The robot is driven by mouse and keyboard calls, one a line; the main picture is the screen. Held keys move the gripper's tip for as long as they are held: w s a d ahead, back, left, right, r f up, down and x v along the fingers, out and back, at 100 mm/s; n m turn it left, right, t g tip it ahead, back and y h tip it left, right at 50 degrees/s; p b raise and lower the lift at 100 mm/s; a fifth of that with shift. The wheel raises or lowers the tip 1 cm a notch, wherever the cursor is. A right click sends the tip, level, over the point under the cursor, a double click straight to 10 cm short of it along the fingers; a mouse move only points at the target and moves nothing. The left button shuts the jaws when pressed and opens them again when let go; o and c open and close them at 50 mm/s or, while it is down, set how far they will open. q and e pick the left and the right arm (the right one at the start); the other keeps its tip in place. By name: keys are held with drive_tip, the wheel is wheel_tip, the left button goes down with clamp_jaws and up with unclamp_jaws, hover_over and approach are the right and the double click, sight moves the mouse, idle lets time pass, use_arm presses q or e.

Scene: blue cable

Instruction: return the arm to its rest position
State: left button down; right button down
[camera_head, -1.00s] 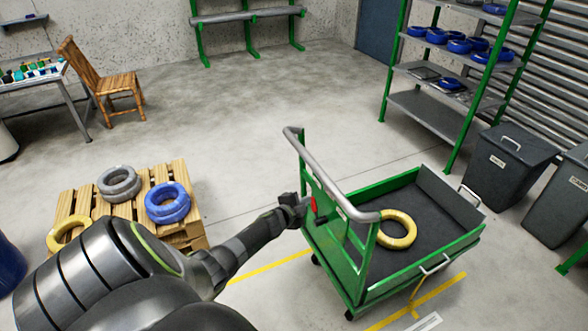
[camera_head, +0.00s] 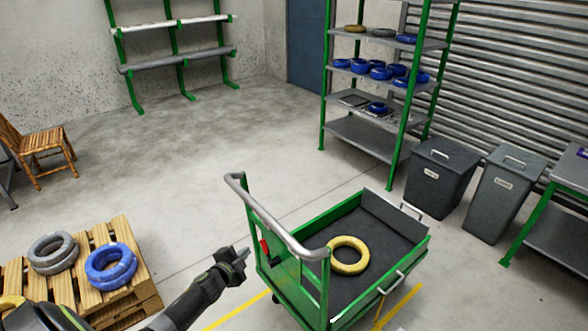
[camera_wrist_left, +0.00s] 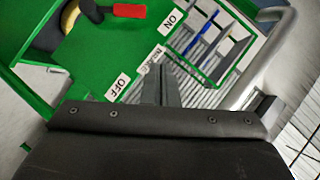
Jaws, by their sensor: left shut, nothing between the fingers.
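My left arm comes in from the bottom left in the head view. Its gripper (camera_head: 241,258) is just left of the green cart's handle end, with the fingers pointing toward the cart. In the left wrist view the two dark fingers (camera_wrist_left: 161,86) are together, with nothing between them. Beyond them is a green panel (camera_wrist_left: 75,75) with ON and OFF labels and a red lever (camera_wrist_left: 129,11). The red lever also shows on the cart in the head view (camera_head: 265,249). My right gripper is not in view.
The green cart (camera_head: 325,245) carries a yellow coil (camera_head: 348,255). A wooden pallet (camera_head: 130,235) at lower left holds a blue coil (camera_head: 110,266) and grey coils (camera_head: 53,253). A shelf (camera_head: 365,137) and bins (camera_head: 440,180) stand at right. The floor behind the cart is clear.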

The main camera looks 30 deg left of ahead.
use_arm(q)
drive_tip(key=s+d+f+n+g+y+b, duration=0.1)
drive_tip(key=s+d+f+n+g, duration=0.15)
drive_tip(key=s+f, duration=0.8)
drive_tip(key=s+d+f+n+g+b, duration=0.15)
drive_tip(key=s+f+n+g, duration=0.25)
drive_tip(key=s+f, duration=0.7)
drive_tip(key=s+d+f+n+g, duration=0.1)
drive_tip(key=s+d+f, duration=0.3)
drive_tip(key=s, duration=0.4)
drive_tip(key=s+d+f+n+g+h, duration=0.1)
drive_tip(key=s+d+f+n+g, duration=0.1)
drive_tip(key=s, duration=0.7)
drive_tip(key=s+d+f+n+g, duration=0.2)
drive_tip(key=s+d+f, duration=0.4)
drive_tip(key=s, duration=0.3)
drive_tip(key=shift+f+g+h+b, duration=0.4)
drive_tip(key=shift+f+g, duration=0.05)
drive_tip(key=shift+g, duration=0.3)
